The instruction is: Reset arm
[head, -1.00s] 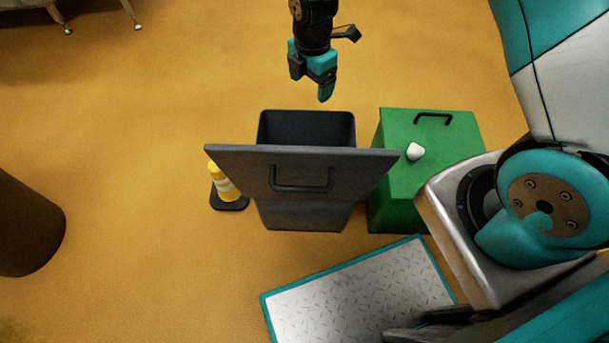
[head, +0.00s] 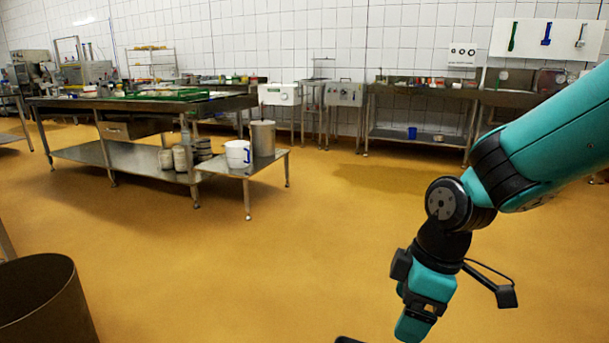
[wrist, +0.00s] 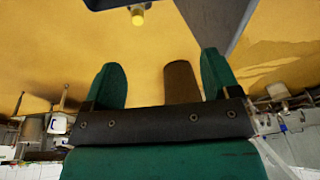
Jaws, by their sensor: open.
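My gripper (head: 412,328) hangs at the lower right of the head view, with its fingers pointing down over the ochre floor. In the wrist view its two green fingers (wrist: 163,85) stand apart with nothing held between them. A brown cylinder (wrist: 181,82) shows beyond the gap between the fingers, on the floor and apart from them. My teal arm comes in from the right edge of the head view.
A brown round bin (head: 45,300) stands at the lower left. A long steel table (head: 75,103) and a low steel stand (head: 265,163) with a white bucket (head: 238,154) are further back. A grey panel (wrist: 215,22) shows at the wrist view's top. The middle floor is clear.

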